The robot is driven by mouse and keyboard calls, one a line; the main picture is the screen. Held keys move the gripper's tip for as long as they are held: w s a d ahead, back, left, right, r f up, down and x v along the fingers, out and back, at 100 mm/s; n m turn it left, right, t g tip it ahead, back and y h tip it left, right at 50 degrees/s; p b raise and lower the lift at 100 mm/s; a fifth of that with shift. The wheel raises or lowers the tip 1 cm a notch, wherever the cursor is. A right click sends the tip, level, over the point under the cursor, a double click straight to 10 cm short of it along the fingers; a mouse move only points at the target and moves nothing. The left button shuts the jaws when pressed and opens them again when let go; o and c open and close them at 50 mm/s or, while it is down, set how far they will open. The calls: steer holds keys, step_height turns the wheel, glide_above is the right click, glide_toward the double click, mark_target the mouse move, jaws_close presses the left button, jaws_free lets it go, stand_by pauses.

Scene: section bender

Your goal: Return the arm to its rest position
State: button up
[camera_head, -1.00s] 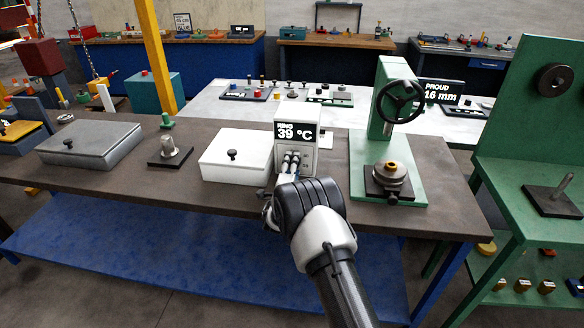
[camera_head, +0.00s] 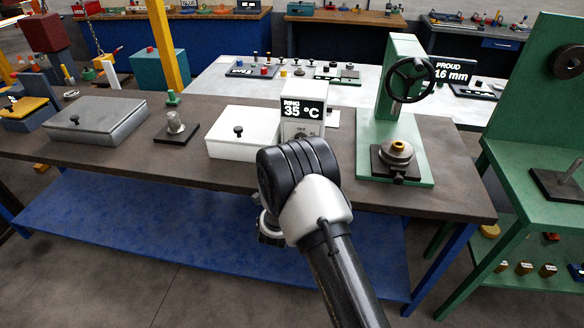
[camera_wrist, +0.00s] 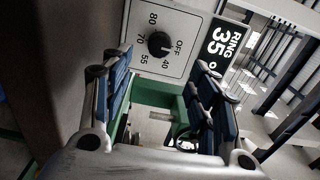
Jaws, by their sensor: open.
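My gripper (camera_wrist: 160,88) is open in the wrist view, its blue-padded fingers spread apart with nothing between them. In the head view my gripper (camera_head: 268,232) hangs in front of the bench's near edge, mostly hidden behind my wrist. Behind my wrist stands the white heater control box (camera_head: 303,112), its display reading "RING 35 °C". Its black dial (camera_wrist: 159,44), marked OFF, 40, 55, 70 and 80, shows beyond my fingers in the wrist view, and the fingers look clear of it.
The dark bench (camera_head: 225,178) carries a white lidded box (camera_head: 238,146), a grey lidded box (camera_head: 97,122), a post on a plate (camera_head: 176,128) and a green press (camera_head: 405,110) with a handwheel. A green rack (camera_head: 530,120) stands at right. Open floor lies in front.

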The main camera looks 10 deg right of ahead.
steer(key=shift+s+a, duration=0.1)
steer(key=shift+s, duration=0.25)
steer(key=s+d+r+m+g+h, duration=0.3)
steer(key=s+d+r+m+h, duration=0.15)
steer(key=d+r+m, duration=0.35)
steer(key=s+d+r+m+g+h, duration=0.3)
steer(key=s+d+r+m+g, duration=0.15)
steer(key=d+r+m, duration=0.3)
steer(key=s+d+r+m+g, duration=0.2)
steer(key=s+d+m+g, duration=0.1)
steer(key=s+m, duration=0.4)
steer(key=s+d+r+m+g, duration=0.2)
steer(key=s+m+g, duration=0.1)
steer(key=s+m, duration=0.4)
steer(key=s+a+f+m+g+y, duration=0.1)
steer(key=s+m+y, duration=0.25)
steer(key=s, duration=0.35)
steer(key=s+a+m+g+y, duration=0.1)
steer(key=s+a+m+y, duration=0.1)
steer(key=s+m, duration=0.4)
steer(key=s+a+m+t+y, duration=0.3)
steer(key=s+a+m+y, duration=0.4)
steer(key=s+a+m, duration=0.3)
steer(key=a+m, duration=0.1)
steer(key=a, duration=0.2)
steer(key=shift+f+m+y, duration=0.2)
steer(key=shift+m+y, duration=0.1)
